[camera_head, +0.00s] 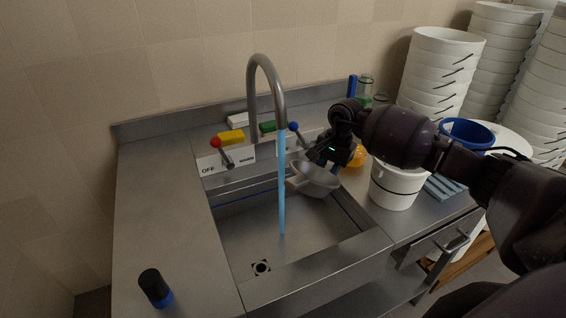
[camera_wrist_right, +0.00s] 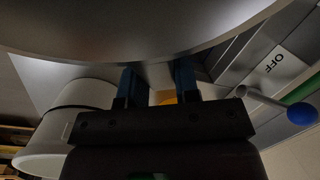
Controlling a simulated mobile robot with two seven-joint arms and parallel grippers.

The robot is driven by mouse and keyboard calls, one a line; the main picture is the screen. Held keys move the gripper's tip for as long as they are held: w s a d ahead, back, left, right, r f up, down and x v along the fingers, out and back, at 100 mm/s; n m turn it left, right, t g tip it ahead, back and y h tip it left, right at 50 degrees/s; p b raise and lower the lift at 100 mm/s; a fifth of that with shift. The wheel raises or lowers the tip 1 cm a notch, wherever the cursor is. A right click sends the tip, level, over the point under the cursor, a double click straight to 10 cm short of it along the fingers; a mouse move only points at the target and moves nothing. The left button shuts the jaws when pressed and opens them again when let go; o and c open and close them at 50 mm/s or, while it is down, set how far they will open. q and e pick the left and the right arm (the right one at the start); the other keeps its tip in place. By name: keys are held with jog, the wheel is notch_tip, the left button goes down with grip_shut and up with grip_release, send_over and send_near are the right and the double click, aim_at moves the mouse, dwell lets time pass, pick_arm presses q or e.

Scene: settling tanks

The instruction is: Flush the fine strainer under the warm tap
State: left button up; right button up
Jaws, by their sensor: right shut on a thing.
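My right gripper (camera_head: 327,157) is shut on the rim or handle of the fine strainer (camera_head: 317,182), a grey metal bowl held over the right side of the sink (camera_head: 305,229). The strainer also fills the top of the right wrist view (camera_wrist_right: 150,25), with the fingers (camera_wrist_right: 157,85) below it. The tall curved tap (camera_head: 265,72) runs a blue stream (camera_head: 282,185) into the sink, close beside the strainer's left edge. A red-knobbed lever (camera_head: 217,143) stands by a plate marked OFF and WARM (camera_head: 246,160). A blue-knobbed lever (camera_head: 294,126) is right of the spout. My left gripper is out of view.
A white bucket (camera_head: 396,187) stands right of the sink, with stacked white buckets (camera_head: 436,75) behind. Yellow (camera_head: 231,137) and green (camera_head: 268,126) blocks lie behind the levers. A black-and-blue object (camera_head: 154,287) lies front left. The left counter (camera_head: 160,200) is mostly clear.

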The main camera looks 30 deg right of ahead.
jog(key=s+r+p, duration=0.1)
jog(key=s+r, duration=0.1)
jog(key=s, duration=0.1)
jog(key=shift+s+d+r+p, duration=0.1)
jog(key=shift+d+r+p, duration=0.2)
jog(key=shift+r+p, duration=0.1)
jog(key=shift+f, duration=0.1)
